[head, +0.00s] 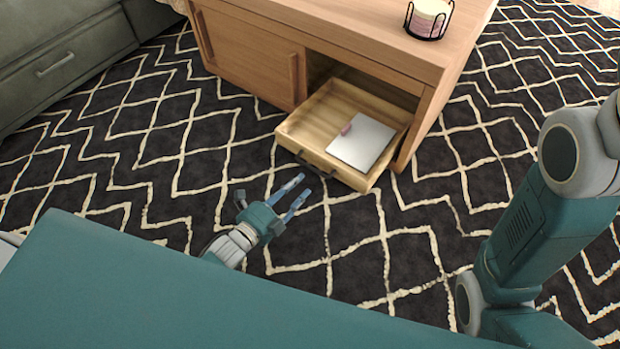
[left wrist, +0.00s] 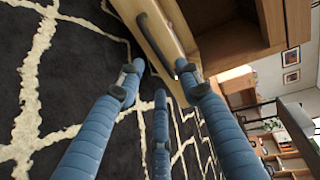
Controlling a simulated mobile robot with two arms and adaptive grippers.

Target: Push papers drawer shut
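The papers drawer (head: 310,130) is pulled out of the low wooden cabinet (head: 350,45). My left gripper (head: 296,197) is open and empty, just in front of the drawer front. In the left wrist view, its spread blue fingers (left wrist: 158,80) point toward the drawer front (left wrist: 155,28) and handle (left wrist: 155,43). I cannot tell whether a fingertip touches the drawer. My right gripper is out of view.
A black wire holder with pink-and-white contents (head: 428,18) stands on the cabinet top. A grey-green sofa (head: 60,60) is at the left. The dark patterned rug (head: 130,180) is clear around the drawer. My right arm shows at the right.

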